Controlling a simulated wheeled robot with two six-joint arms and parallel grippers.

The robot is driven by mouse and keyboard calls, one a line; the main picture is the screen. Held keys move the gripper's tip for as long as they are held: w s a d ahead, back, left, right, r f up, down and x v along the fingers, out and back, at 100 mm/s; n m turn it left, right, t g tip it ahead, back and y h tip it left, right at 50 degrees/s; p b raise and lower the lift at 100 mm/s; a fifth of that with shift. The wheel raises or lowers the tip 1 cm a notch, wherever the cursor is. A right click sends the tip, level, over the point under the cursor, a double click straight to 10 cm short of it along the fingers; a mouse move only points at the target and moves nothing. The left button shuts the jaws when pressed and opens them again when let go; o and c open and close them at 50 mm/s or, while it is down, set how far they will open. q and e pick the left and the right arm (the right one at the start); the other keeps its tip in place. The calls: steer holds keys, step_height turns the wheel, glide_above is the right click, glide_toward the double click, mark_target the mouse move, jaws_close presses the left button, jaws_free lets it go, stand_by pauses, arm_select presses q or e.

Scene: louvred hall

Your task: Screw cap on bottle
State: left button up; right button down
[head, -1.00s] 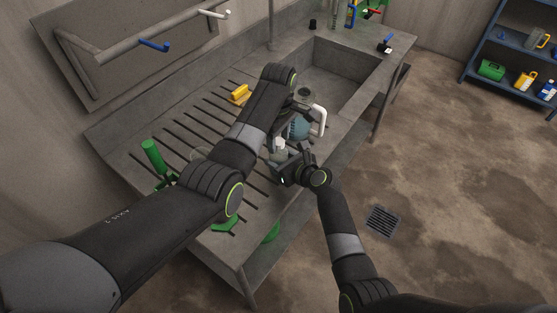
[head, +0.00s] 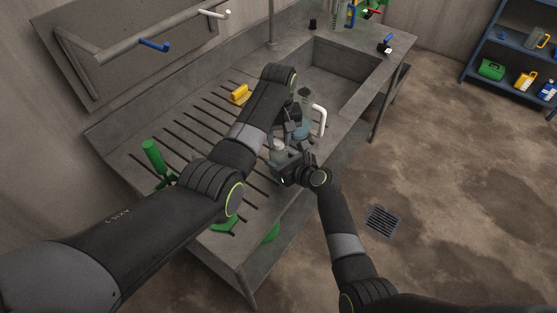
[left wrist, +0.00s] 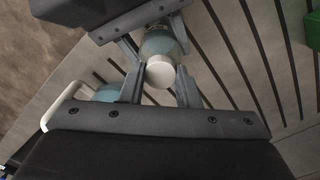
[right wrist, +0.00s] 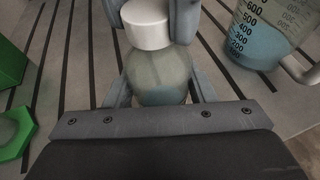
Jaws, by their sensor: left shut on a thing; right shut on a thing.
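The bottle (right wrist: 158,80) is clear and rounded, with bluish liquid low inside. My right gripper (right wrist: 160,92) is shut around its body and holds it upright over the slatted drainboard. The white cap (right wrist: 146,24) sits on top of the bottle; I cannot tell how far it is threaded. My left gripper (left wrist: 158,88) is shut on the cap (left wrist: 160,75) from the other side. The bottle also shows in the left wrist view (left wrist: 160,42). In the head view the bottle (head: 278,148) is partly covered by my grippers.
A jug of blue liquid (right wrist: 258,40) with a white handle (head: 320,120) stands close by. A yellow block (head: 239,94) and a green upright item (head: 153,156) are on the drainboard. The sink (head: 345,65) lies beyond.

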arm_select(q)
steer(key=m, duration=0.9)
steer(key=shift+m, duration=0.3)
steer(key=m, duration=0.4)
steer(key=shift+m, duration=0.3)
steer(key=m, duration=0.4)
steer(key=shift+m, duration=0.4)
steer(key=o, duration=1.1)
steer(key=shift+o, duration=0.2)
step_height(320, 180, up, 8)
steer(key=shift+f, duration=0.25)
